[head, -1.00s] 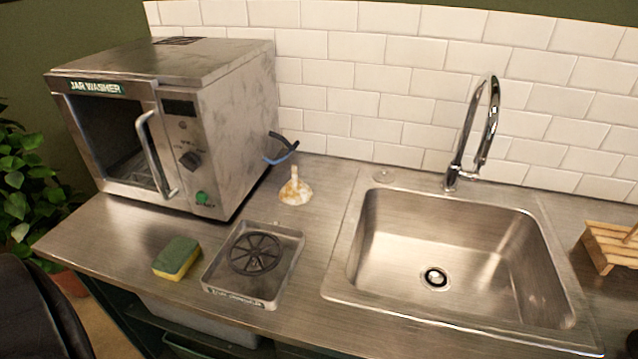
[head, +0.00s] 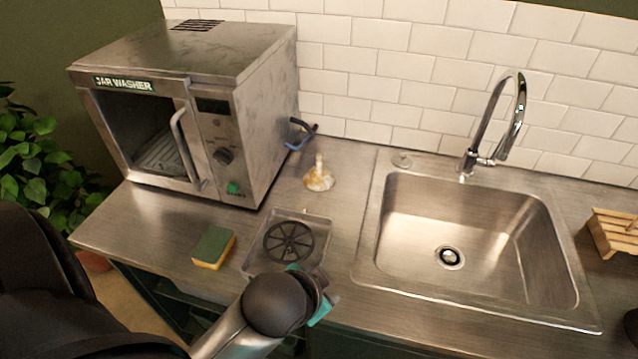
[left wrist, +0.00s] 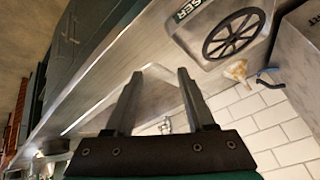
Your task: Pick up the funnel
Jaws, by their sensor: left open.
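The funnel (head: 319,178) is small and whitish with orange-brown stains. It stands spout up on the steel counter between the jar washer and the sink, near the tiled wall. It also shows in the left wrist view, right of the fingers (left wrist: 237,70). My left gripper (head: 318,305) is at the front edge of the counter, nearer to me than the funnel and apart from it. In the left wrist view, its two fingers (left wrist: 159,75) are spread with nothing between them. My right gripper is not in view.
A tray (head: 256,262) with a dark spoked wheel (head: 289,242) lies between my left gripper and the funnel. A sponge (head: 213,247), the jar washer (head: 190,110), the sink (head: 460,225) and its faucet (head: 505,120) are around. A wooden rack (head: 612,235) is at right.

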